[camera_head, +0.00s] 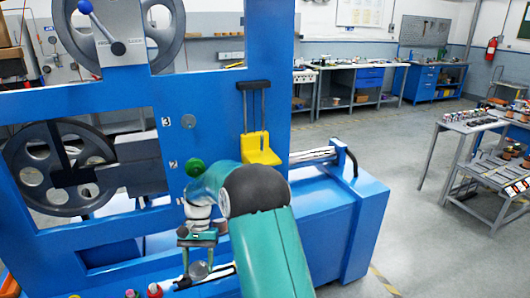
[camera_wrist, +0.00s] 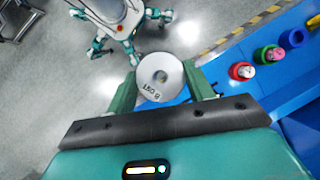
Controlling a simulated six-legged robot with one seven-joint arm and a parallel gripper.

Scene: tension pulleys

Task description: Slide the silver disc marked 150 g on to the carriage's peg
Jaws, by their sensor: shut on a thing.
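A yellow bracket (camera_head: 261,150) hangs on dark rods on the machine's front, up and right of my gripper. I cannot tell whether it is the carriage. I cannot make out the peg.
The blue machine (camera_head: 230,110) has large spoked wheels (camera_head: 60,165) at left and a green knob (camera_head: 195,168) close to my arm. Red (camera_wrist: 242,71), green (camera_wrist: 268,54) and blue (camera_wrist: 293,38) holders stand on its ledge. Open floor (camera_head: 420,240) lies at right, before a grey table (camera_head: 470,122).

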